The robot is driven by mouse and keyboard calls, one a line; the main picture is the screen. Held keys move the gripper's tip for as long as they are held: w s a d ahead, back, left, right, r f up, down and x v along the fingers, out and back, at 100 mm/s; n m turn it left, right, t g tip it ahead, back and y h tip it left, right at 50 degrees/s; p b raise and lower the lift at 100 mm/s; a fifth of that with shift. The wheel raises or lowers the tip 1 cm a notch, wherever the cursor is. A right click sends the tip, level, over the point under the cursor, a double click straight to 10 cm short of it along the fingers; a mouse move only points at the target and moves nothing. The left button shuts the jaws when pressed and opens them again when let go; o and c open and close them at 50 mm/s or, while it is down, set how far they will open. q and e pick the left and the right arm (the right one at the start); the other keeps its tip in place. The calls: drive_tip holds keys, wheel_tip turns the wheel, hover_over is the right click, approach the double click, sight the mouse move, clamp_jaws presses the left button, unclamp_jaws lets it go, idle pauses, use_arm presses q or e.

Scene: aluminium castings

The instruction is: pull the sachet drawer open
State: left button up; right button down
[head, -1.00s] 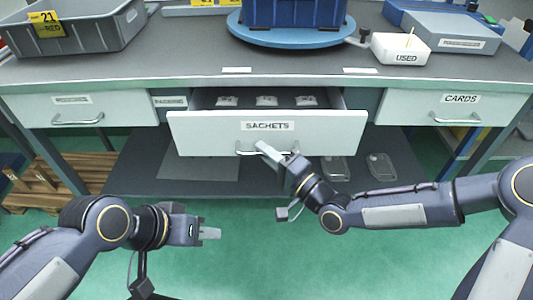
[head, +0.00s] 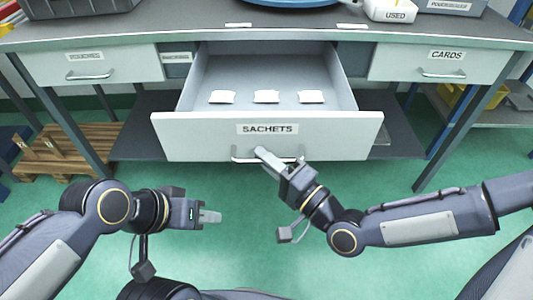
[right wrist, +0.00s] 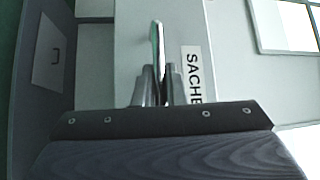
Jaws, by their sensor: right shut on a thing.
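The sachet drawer (head: 210,138), with a white front labelled SACHETS, stands well out from the bench in the head view. Several or a few white sachets lie inside it, three showing, among them the middle sachet (head: 266,96). My right gripper (head: 264,154) is at the drawer's bar handle (head: 240,158), shut on it. In the right wrist view the handle (right wrist: 157,50) stands between the fingers (right wrist: 152,88), beside the SACHETS label. My left gripper (head: 210,216) is away from the drawer, over the floor at lower left; its finger gap is not clear.
The bench top (head: 190,30) runs across the back. A closed drawer labelled CARDS (head: 440,66) is at right, and another closed drawer (head: 88,66) is at left. Wooden pallets (head: 70,150) lie on the floor at left. Green floor in front is clear.

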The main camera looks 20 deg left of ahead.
drive_tip(key=shift+s, duration=0.15)
drive_tip(key=c, duration=1.5)
unclamp_jaws()
drive_tip(key=shift+d, duration=0.15)
drive_tip(key=p+v, duration=0.1)
drive_tip(key=v, duration=0.6)
drive_tip(key=shift+s+d, duration=0.25)
drive_tip(key=shift+d, duration=0.05)
drive_tip(key=shift+f, duration=0.1)
